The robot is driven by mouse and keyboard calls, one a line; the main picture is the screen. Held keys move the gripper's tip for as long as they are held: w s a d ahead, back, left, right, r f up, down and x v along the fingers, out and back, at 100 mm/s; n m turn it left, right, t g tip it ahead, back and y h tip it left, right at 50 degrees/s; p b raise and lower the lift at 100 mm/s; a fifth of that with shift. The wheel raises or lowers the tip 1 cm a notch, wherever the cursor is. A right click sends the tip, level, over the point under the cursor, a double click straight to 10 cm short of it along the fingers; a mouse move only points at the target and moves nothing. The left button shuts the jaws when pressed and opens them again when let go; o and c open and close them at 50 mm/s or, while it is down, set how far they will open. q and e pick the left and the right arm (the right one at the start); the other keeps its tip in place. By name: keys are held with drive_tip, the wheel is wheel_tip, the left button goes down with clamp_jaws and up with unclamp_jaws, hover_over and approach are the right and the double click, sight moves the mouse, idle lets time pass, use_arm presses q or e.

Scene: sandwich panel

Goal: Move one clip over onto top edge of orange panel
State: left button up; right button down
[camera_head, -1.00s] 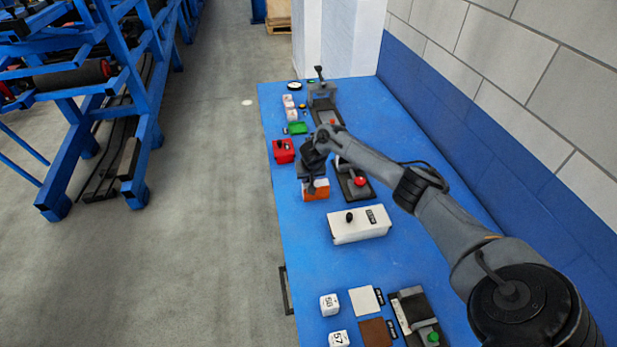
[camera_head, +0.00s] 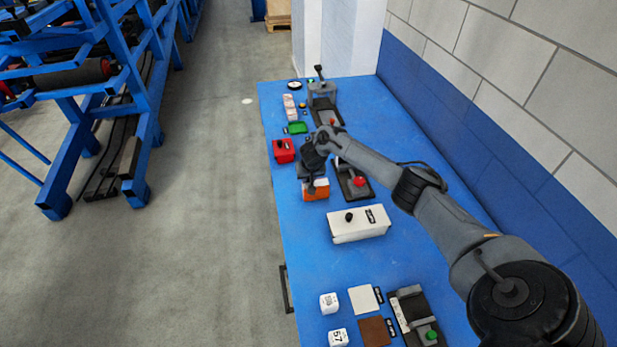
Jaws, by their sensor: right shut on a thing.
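The orange panel (camera_head: 318,190) is a small orange and white block on the blue table, near the middle of its left part. My right gripper (camera_head: 309,186) reaches down from the right arm at the panel's upper left side. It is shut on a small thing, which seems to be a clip. That thing is mostly hidden by the dark fingers and too small to make out. I cannot tell whether it touches the panel's top edge. No other clip can be made out clearly. My left gripper is not in view.
A red box (camera_head: 284,151) stands close to the left of the gripper. A dark fixture with a red knob (camera_head: 360,181) is to the right, and a white box (camera_head: 358,224) is nearer. White numbered cubes (camera_head: 329,303) lie in front.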

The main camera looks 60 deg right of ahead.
drive_tip(key=shift+f, duration=0.25)
idle(0.3)
idle(0.4)
drive_tip(key=c, duration=0.9)
unclamp_jaws()
drive_tip(key=o, duration=0.3)
drive_tip(key=shift+o, duration=0.2)
drive_tip(key=shift+p, duration=0.35)
wheel_tip(320, 180, up, 2)
drive_tip(key=p, duration=0.3)
drive_tip(key=shift+r, duration=0.25)
wheel_tip(320, 180, up, 5)
drive_tip(key=p, duration=0.6)
